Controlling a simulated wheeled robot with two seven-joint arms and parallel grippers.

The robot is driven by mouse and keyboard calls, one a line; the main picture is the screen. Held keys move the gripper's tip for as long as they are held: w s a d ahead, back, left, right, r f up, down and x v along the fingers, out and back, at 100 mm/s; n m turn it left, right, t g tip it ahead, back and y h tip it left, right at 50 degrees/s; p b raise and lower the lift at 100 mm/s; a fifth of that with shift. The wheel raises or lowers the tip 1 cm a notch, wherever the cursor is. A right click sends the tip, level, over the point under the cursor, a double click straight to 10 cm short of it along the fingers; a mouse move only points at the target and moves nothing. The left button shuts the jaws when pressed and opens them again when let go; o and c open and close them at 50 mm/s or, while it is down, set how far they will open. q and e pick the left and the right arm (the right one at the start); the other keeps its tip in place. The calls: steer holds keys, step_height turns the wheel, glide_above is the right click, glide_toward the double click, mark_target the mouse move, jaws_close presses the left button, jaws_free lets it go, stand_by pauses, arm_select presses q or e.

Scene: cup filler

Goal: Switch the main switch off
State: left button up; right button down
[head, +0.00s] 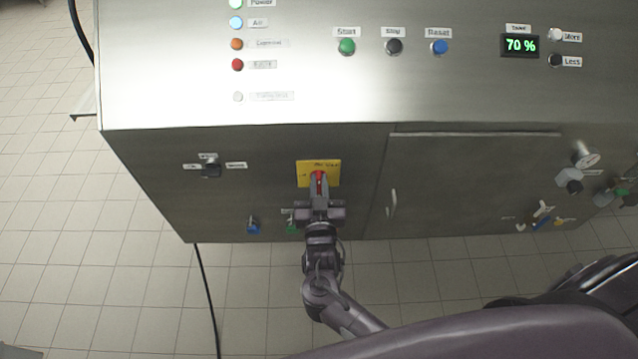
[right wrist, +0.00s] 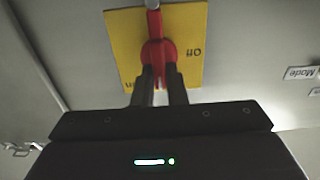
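The main switch (head: 318,179) is a red handle on a yellow plate (head: 331,166) on the front of the machine. In the right wrist view, which is upside down, the switch (right wrist: 158,50) has its handle lined up vertically. "Off" is printed at the side of the plate and "On" near a corner. My right gripper (head: 319,196) is at the switch, its two dark fingers (right wrist: 161,82) close together with the red handle filling the narrow gap between them. Its body hides part of the handle in the head view. My left gripper is not in view.
The mode selector (head: 211,170) is left of the switch. A blue connector (head: 253,227) sits below it near the panel's lower edge. A cabinet door with a handle (head: 392,203) is to the right. A black cable (head: 207,290) hangs to the tiled floor.

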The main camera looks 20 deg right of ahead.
stand_by(0.3)
steer(key=shift+n, duration=0.4)
steer(key=n+p, duration=0.1)
steer(key=n, duration=0.1)
steer(key=n+p, duration=0.2)
steer(key=n, duration=0.1)
steer(key=a+n+p, duration=0.1)
steer(key=n, duration=0.2)
steer(key=shift+w+f, duration=0.1)
steer(key=shift+a+f+n+p, duration=0.15)
steer(key=shift+n+p, duration=0.3)
steer(key=shift+n, duration=1.1)
steer(key=shift+d+f+n+p, duration=0.15)
steer(key=shift+n+p, duration=0.35)
steer(key=shift+n, duration=1)
steer(key=shift+a+f+n+p, duration=0.2)
steer(key=shift+n+p, duration=0.25)
steer(key=shift+n, duration=1.1)
steer(key=shift+f, duration=0.1)
steer(key=c, duration=1.5)
jaws_free()
